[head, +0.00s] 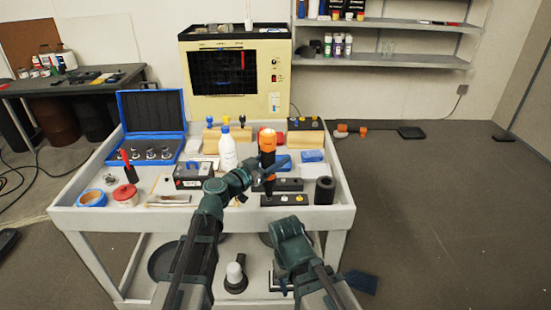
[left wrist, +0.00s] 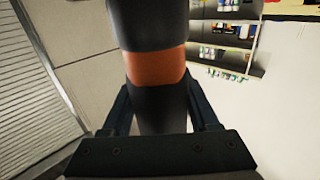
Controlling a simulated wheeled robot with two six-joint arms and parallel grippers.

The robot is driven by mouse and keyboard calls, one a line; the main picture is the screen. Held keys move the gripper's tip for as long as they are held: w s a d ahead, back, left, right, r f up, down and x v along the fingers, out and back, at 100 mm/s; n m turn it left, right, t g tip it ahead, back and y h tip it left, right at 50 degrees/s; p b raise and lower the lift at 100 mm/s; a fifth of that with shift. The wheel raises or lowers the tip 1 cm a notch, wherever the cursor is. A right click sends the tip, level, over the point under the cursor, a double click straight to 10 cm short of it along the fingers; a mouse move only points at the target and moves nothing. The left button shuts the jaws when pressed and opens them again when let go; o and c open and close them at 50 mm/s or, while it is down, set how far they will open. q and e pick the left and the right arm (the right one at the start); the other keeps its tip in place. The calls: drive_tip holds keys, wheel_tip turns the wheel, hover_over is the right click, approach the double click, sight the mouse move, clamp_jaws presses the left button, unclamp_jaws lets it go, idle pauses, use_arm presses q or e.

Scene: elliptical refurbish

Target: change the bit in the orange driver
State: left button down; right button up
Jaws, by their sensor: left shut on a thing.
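The orange driver (head: 267,143) is upright over the right middle of the cart top, with a dark lower end. My left gripper (head: 262,172) is shut around it; the left wrist view shows the driver's dark body with an orange band (left wrist: 156,68) between the fingers. A black block with small light pieces (head: 285,200) lies just below and right of the driver's lower end. Another black block (head: 289,184) lies behind it. Whether a bit sits in the driver is too small to tell. My right arm is low at the cart's front edge; its fingers are not clearly visible.
A white bottle (head: 228,152), a black battery-like box (head: 192,175) and a dark cylinder (head: 324,190) stand on the cart (head: 340,207). An open blue case (head: 152,115) is at the back left. A cream machine (head: 235,75) stands behind. Open floor lies to the right.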

drive_tip(key=shift+f+b, duration=0.9)
idle(1.4)
drive_tip(key=shift+r, duration=0.15)
idle(0.3)
drive_tip(key=shift+r+p, duration=2.45)
drive_tip(key=shift+p, duration=0.1)
wheel_tip(320, 180, up, 5)
drive_tip(key=p, duration=0.5)
